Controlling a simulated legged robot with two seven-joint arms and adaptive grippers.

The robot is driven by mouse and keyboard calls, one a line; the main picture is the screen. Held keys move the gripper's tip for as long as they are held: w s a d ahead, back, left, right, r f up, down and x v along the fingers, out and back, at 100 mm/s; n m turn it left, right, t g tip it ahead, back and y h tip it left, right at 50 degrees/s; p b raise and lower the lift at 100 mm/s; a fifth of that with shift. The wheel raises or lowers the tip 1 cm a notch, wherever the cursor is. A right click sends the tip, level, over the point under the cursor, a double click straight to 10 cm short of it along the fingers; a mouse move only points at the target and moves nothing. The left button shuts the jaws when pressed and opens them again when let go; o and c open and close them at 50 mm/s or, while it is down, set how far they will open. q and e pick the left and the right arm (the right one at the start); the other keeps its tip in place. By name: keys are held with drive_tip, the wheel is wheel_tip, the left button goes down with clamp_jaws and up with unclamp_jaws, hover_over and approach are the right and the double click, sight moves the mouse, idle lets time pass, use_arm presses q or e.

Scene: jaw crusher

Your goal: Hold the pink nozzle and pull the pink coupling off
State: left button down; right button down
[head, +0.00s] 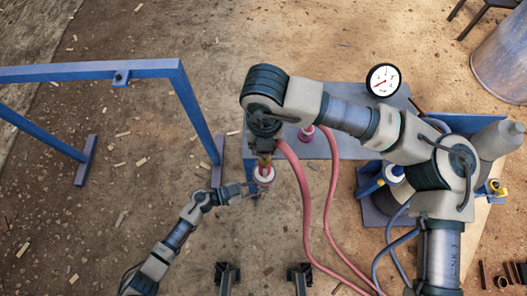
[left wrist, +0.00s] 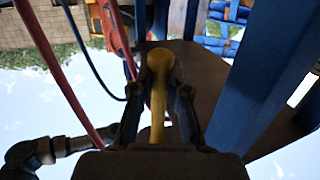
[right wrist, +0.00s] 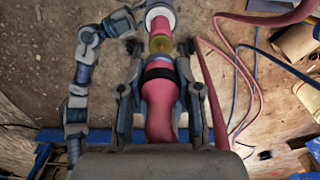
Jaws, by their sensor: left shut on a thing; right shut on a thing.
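The pink nozzle (head: 264,174) is a pink piece with a white collar below my right gripper in the head view. In the right wrist view the nozzle (right wrist: 160,16) is at the top, with a yellow ring in front. My right gripper (right wrist: 161,75) is shut on the pink coupling (right wrist: 160,100), which has a black band and points at the nozzle. I cannot tell if they touch. My left gripper (head: 254,188) is shut beside the nozzle. In the left wrist view a yellow stem-like part (left wrist: 158,80) lies between its fingers (left wrist: 158,95); the pink is hidden there.
Pink hoses (head: 301,190) run down past the grey table (head: 340,100). A second pink fitting (head: 306,133) and a round gauge (head: 383,80) are at this table. A blue frame (head: 190,105) stands left. A blue block with a white fitting (head: 393,173) is right.

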idle(0.4)
use_arm(q)
drive_tip(key=c, duration=1.1)
unclamp_jaws()
drive_tip(key=v, duration=1.2)
